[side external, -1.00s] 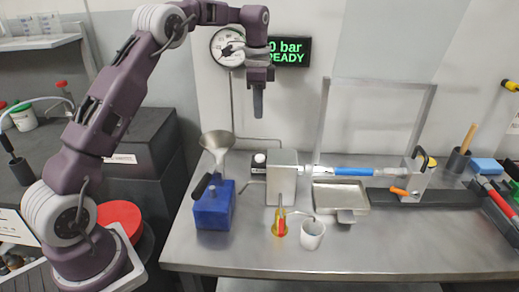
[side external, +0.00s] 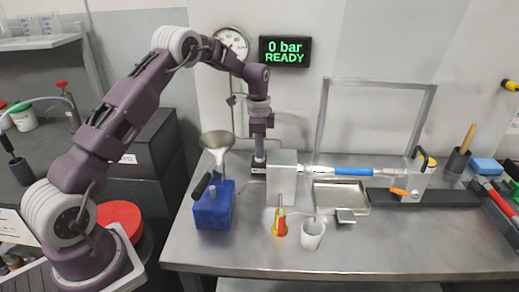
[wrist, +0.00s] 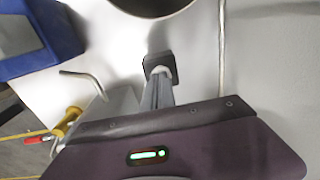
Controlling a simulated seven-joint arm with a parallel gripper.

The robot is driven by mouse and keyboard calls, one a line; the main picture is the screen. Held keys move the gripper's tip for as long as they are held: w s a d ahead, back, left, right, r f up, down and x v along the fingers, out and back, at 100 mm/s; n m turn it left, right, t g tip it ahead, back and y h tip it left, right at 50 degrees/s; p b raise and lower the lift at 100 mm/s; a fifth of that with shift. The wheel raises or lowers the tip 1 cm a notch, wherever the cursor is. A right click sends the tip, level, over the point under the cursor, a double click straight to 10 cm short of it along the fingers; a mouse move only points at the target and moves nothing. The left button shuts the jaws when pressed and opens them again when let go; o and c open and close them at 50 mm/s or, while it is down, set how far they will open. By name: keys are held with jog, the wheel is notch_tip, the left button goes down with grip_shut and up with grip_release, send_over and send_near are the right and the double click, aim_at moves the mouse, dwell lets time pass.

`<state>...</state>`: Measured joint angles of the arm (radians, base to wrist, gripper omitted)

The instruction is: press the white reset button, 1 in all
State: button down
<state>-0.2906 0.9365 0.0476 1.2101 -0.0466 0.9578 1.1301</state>
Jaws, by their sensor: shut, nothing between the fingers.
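My gripper (side external: 259,162) points straight down at the back of the bench, just left of the grey metal block (side external: 283,178). Its fingers are shut and hold nothing. In the wrist view the shut fingers (wrist: 159,88) reach to a small dark housing (wrist: 160,60) with a white part, the white reset button (wrist: 159,72), at their tips. In the side view the fingers cover the button's place. The tips are at or very close to the button; I cannot tell whether they touch it or whether it is pressed down.
A metal funnel (side external: 217,139) stands close left of my gripper, above a blue box (side external: 213,208) with a black handle. A yellow-and-red valve (side external: 281,221) and white cup (side external: 312,233) stand in front. The display (side external: 284,51) reads "0 bar READY".

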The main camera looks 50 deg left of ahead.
jog(key=shift+s+f, duration=0.15)
jog(key=shift+f, duration=0.9)
notch_tip(320, 180, up, 16)
jog(key=shift+f, duration=0.25)
